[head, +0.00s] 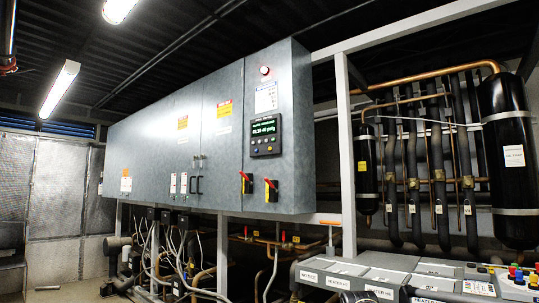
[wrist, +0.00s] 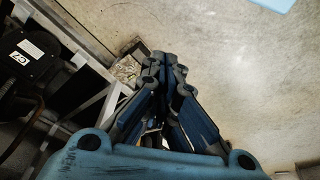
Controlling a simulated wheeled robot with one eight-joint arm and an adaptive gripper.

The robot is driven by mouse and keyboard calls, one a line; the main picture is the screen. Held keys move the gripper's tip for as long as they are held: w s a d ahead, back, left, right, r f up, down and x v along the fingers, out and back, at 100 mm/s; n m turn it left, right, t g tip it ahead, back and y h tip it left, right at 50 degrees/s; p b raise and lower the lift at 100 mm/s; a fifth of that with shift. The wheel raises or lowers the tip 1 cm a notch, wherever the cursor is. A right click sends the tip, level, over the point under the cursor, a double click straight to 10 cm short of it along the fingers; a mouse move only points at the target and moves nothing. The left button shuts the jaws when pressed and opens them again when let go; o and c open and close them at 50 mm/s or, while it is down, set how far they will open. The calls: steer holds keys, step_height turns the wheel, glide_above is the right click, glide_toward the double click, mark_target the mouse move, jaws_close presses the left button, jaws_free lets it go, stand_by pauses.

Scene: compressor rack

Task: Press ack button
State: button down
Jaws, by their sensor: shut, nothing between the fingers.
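A black controller panel (head: 265,135) with a lit green and white display and a row of small buttons below it is on the grey cabinet (head: 225,140). The button labels are too small to read, so I cannot tell which one is the ack button.
Two red-handled switches (head: 271,190) are below the panel. A white upright post (head: 345,150) and black pipes and tanks (head: 508,150) are to the right. A grey labelled console (head: 400,272) is at lower right. In the wrist view, a metal frame (wrist: 105,105) is left of my gripper.

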mark_target(270, 149)
steer(key=w+a+r+n+t+h, duration=0.1)
steer(key=w+a+r+n+t, duration=0.1)
steer(key=w+r, duration=1.1)
steer(key=w+a+r+n+t, duration=0.1)
steer(key=w+a+r+n, duration=0.15)
steer(key=w+r, duration=0.95)
steer(key=w+a+r+n+t+h, duration=0.2)
steer(key=w+r, duration=0.5)
steer(key=r, duration=1.2)
steer(key=w+a+r+n+t+y, duration=0.1)
steer(key=w+a+r+n+t, duration=0.1)
steer(key=w+a+r, duration=0.3)
steer(key=w+a+r+n+t+y, duration=0.1)
steer(key=w+a+r, duration=0.4)
steer(key=a+r, duration=0.6)
steer(key=w+a+r+n+t+y, duration=0.1)
steer(key=w+a+r+n+t, duration=0.1)
steer(key=w+a+r+n, duration=0.3)
steer(key=a+r, duration=0.4)
steer(key=r, duration=0.4)
steer(key=shift+w+t, duration=0.25)
steer(key=shift+t, duration=0.15)
steer(key=shift+w+d, duration=0.9)
steer(key=shift+w, duration=0.25)
steer(key=shift+w+d, duration=0.9)
steer(key=shift+w, duration=0.25)
steer(key=shift+w+d, duration=0.9)
steer(key=shift+w, duration=0.25)
steer(key=shift+w, duration=0.1)
steer(key=shift+w+d, duration=0.25)
